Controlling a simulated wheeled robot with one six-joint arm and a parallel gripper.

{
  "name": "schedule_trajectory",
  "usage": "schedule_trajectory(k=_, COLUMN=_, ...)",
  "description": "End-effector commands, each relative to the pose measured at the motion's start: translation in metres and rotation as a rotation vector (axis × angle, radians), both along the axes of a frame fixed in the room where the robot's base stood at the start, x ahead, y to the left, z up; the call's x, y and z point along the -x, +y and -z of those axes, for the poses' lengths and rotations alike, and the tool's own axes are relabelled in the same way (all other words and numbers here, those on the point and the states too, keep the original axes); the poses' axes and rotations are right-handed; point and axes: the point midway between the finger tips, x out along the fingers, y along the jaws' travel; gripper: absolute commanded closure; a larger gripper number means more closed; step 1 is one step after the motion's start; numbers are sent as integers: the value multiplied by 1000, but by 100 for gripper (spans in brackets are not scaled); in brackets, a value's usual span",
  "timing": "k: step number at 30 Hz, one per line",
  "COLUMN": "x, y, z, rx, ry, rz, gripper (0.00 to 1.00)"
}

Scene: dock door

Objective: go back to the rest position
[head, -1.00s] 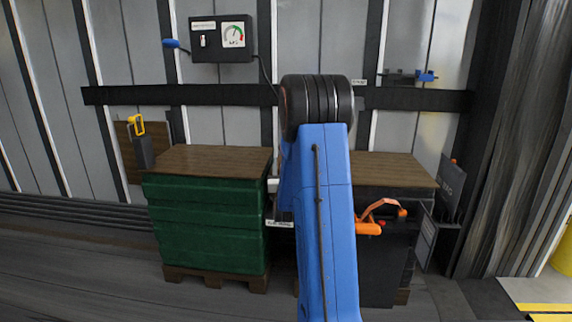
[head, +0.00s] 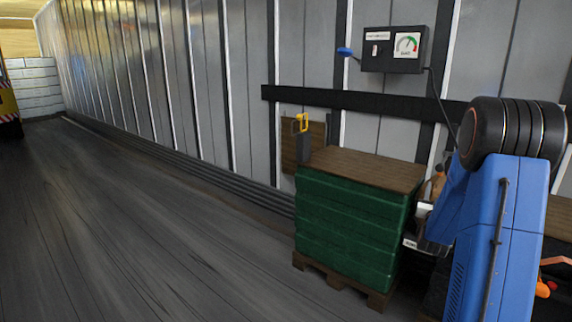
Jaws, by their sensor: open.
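My blue arm stands at the right of the head view, with its black ribbed elbow on top and its far part folding down behind it. The end of my arm, with my gripper (head: 428,246), shows only partly, beside the right side of the green crate stack (head: 350,225). My gripper is open. Its fingertips are hard to make out behind the arm, and I see nothing held in it.
The green stack has a brown wooden top (head: 368,168) and stands on a wooden pallet (head: 340,284). A yellow-handled tool (head: 301,124) is behind it. A black gauge box (head: 394,49) hangs on the wall. An orange item (head: 545,289) is at the right edge. The floor at left is clear.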

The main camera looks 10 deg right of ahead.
Motion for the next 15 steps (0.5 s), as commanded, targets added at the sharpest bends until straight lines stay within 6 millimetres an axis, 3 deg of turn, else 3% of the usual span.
schedule_trajectory(k=5, x=-5, y=27, z=-12, rx=-42, ry=46, rz=-44, gripper=54)
schedule_trajectory(k=15, x=0, y=133, z=-32, rx=-200, ry=265, rz=-200, gripper=54)
